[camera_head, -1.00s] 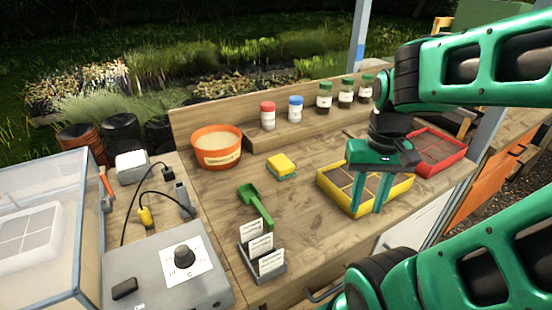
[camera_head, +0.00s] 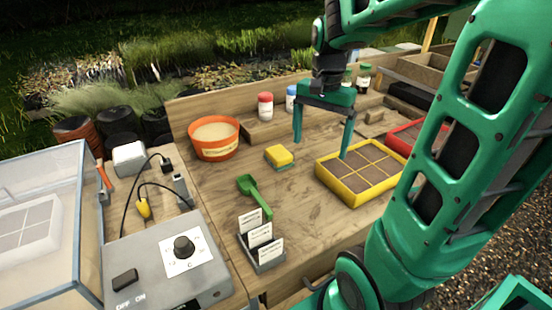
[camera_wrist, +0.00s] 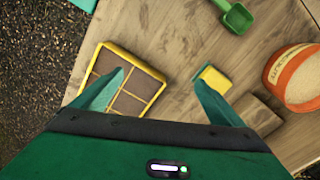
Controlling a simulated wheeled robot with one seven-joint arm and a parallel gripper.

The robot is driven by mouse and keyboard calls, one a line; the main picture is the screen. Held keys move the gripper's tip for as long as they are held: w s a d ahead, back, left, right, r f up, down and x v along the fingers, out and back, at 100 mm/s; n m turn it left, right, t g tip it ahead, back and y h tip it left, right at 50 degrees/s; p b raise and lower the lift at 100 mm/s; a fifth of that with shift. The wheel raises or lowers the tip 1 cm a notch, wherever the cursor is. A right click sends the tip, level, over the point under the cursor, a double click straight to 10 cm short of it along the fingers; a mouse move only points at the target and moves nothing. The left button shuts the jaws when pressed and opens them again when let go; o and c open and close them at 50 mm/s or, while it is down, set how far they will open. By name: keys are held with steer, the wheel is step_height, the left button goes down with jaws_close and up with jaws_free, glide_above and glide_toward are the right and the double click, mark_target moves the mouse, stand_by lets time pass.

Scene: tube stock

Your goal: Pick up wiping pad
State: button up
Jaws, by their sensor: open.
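The wiping pad (camera_head: 279,156) is a small yellow block with a green underside. It lies on the wooden bench between the orange bowl and the yellow tray. My gripper (camera_head: 321,148) is open and empty, above the bench to the right of the pad, over the far left edge of the yellow tray. In the wrist view the pad (camera_wrist: 215,78) shows just beyond the tip of the right finger, which hides part of it. The wrist view also shows both fingers of my gripper (camera_wrist: 160,80) spread wide.
The yellow seed tray (camera_head: 344,197) and a red tray (camera_head: 404,131) stand to the right. An orange bowl (camera_head: 214,139) is behind left. A green scoop (camera_head: 255,195) and a label holder (camera_head: 262,252) lie in front. Capped bottles (camera_head: 265,106) stand on the back ledge. Bench space around the pad is clear.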

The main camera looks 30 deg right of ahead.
mark_target(279, 152)
steer(key=w+a+m, duration=0.1)
steer(key=w, duration=0.3)
steer(key=w+f+m, duration=0.1)
steer(key=w+m, duration=0.1)
steer(key=w, duration=0.3)
steer(key=w+a+f+m, duration=0.1)
steer(key=w+m, duration=0.1)
steer(key=w, duration=0.3)
steer(key=shift+a+f, duration=0.1)
steer(key=shift+a, duration=0.25)
step_height(279, 152, down, 5)
steer(key=shift+r, duration=0.1)
steer(key=shift+w+a+f, duration=0.15)
steer(key=shift+f, duration=1.15)
steer(key=shift+w+a+f, duration=0.1)
steer(key=shift+a+f, duration=0.05)
steer(key=shift+f, duration=1.15)
steer(key=c, duration=1.2)
steer(key=shift+o, duration=0.2)
